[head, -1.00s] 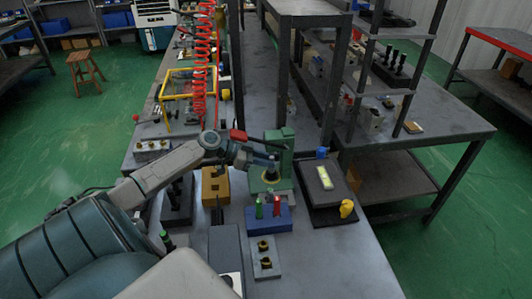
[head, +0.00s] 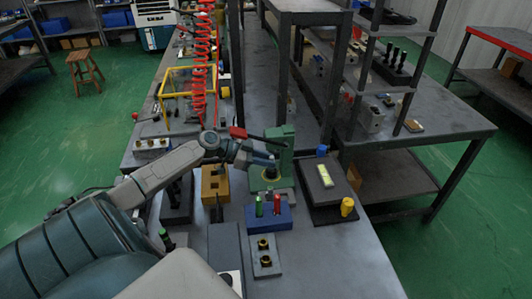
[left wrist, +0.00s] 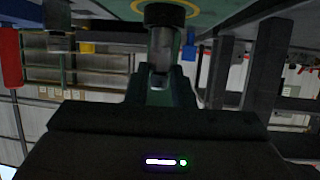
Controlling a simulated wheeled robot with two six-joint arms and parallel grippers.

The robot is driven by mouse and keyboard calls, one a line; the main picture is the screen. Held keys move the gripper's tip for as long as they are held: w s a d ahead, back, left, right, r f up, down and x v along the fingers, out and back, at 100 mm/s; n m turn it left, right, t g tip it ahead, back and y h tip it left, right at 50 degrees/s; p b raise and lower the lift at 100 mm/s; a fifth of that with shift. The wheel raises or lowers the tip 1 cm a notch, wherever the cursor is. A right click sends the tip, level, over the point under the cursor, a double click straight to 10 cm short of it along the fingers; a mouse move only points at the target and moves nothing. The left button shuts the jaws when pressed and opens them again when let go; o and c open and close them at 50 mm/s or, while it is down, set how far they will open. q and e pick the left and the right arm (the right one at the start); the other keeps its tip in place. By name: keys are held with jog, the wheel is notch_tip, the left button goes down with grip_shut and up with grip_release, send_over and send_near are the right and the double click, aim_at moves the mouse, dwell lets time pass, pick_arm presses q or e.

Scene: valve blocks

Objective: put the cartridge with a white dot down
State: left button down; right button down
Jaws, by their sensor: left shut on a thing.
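My left gripper (head: 266,161) is at the green press-like stand (head: 286,145), low over its base. It is shut on a grey metallic cylinder, apparently the cartridge (left wrist: 161,45). In the left wrist view, which looks upside down, the cylinder lines up with a black collar (left wrist: 166,14) inside a yellow ring on the green base. I cannot tell whether the cylinder is seated in the collar or just above it. No white dot shows on it. My right gripper is not in view.
In front of the stand, a blue block (head: 284,221) holds a green cartridge (head: 259,206) and a red one (head: 277,204). A grey plate (head: 275,265) with two brass-rimmed holes lies nearer. A yellow block (head: 215,184) is left; a dark box (head: 314,184) is right. The front-right bench is clear.

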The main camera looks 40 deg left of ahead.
pick_arm(q)
jog(key=shift+f, duration=0.2)
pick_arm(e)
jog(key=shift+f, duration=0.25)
pick_arm(q)
jog(key=c, duration=1.4)
grip_release()
jog(key=shift+c, duration=0.2)
jog(key=shift+o, duration=1.4)
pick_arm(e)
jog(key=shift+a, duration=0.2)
pick_arm(q)
jog(key=b+v, duration=0.1)
jog(key=v, duration=0.4)
jog(key=shift+f, duration=0.1)
jog(key=p+v, duration=0.2)
jog(key=v, duration=0.4)
jog(key=shift+w+p, duration=0.1)
jog(key=shift+p, duration=0.25)
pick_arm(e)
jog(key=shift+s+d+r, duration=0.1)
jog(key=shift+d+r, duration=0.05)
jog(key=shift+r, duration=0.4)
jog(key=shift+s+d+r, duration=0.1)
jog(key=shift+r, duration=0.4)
